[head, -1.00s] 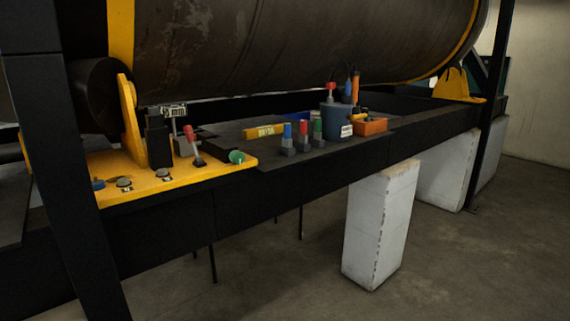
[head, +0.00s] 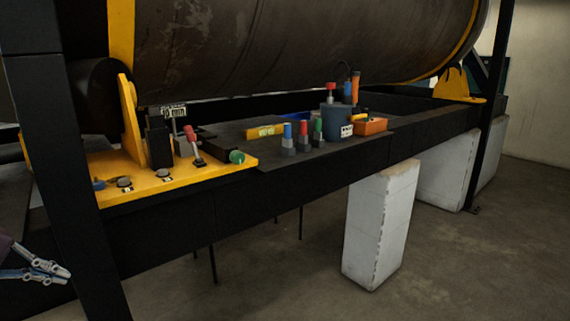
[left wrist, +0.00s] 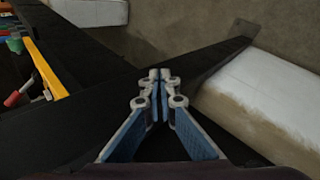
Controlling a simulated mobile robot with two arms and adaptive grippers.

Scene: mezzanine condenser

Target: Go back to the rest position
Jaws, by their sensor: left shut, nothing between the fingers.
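My left gripper (head: 66,274) comes in at the lower left edge of the head view, in front of the dark frame and below the yellow plate. Its fingertips also show in the left wrist view (left wrist: 159,74), close together with nothing between them. It is apart from the objects on the bench. My right gripper is in neither view.
A dark upright post (head: 66,170) stands close to my left gripper. The yellow plate (head: 190,176) holds several knobs and a red-handled tool (head: 191,140). A dark shelf carries a blue-grey pot (head: 336,122) and an orange bin (head: 371,126). A white block (head: 378,225) stands below; floor is open at right.

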